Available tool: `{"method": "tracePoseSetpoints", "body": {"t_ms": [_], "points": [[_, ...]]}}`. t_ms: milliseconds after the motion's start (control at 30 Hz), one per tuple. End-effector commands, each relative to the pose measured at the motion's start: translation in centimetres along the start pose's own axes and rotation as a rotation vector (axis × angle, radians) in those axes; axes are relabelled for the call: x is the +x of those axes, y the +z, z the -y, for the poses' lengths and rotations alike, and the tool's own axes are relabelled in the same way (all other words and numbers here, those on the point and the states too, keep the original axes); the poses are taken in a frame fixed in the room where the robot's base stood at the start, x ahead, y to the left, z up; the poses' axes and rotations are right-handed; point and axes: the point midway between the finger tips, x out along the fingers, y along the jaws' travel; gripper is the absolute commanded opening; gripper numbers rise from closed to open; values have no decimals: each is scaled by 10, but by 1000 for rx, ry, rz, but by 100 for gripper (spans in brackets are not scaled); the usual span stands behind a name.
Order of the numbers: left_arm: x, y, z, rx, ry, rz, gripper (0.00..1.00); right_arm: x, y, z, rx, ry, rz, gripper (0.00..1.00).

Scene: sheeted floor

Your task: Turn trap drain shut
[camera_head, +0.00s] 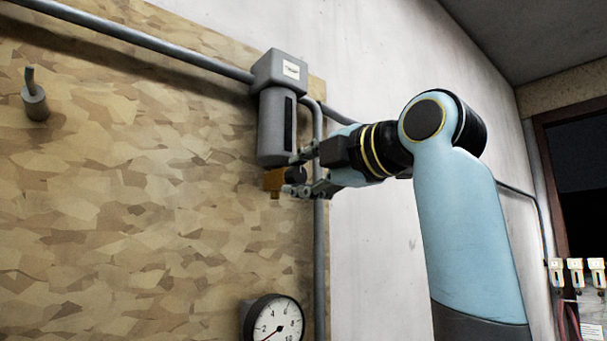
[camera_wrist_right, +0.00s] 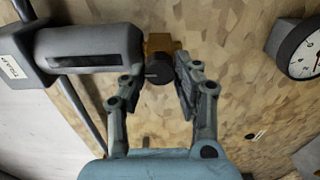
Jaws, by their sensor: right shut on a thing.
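The trap (camera_head: 275,125) is a grey cylinder with a dark sight strip, hanging from a grey block on the pipe; it also shows in the right wrist view (camera_wrist_right: 100,48). At its lower end is a brass drain (camera_head: 273,181), which also shows in the right wrist view (camera_wrist_right: 162,42). A dark round drain knob (camera_wrist_right: 159,70) sits on the brass. My right gripper (camera_head: 293,175) has its fingers on both sides of the knob and is shut on it; the fingers also show in the right wrist view (camera_wrist_right: 158,82). My left gripper is not in view.
A pressure gauge (camera_head: 276,319) is on the board below the trap. A grey pipe (camera_head: 319,230) runs down just right of the trap, close to my right gripper. A grey peg-like fitting (camera_head: 35,104) sticks out at the upper left. The board between is clear.

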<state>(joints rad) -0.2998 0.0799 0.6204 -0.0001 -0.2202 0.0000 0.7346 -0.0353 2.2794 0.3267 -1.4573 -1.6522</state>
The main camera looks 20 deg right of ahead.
Motion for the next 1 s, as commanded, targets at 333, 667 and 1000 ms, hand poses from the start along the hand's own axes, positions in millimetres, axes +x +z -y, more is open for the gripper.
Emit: {"method": "tracePoseSetpoints", "body": {"t_ms": [333, 667, 1000], "points": [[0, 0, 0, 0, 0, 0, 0, 0, 0, 2, 0, -4, -1, 47], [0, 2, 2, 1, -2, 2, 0, -2, 0, 1, 0, -1, 0, 53], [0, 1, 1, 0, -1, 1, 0, -55, 1, 1, -6, -3, 4, 53]]}}
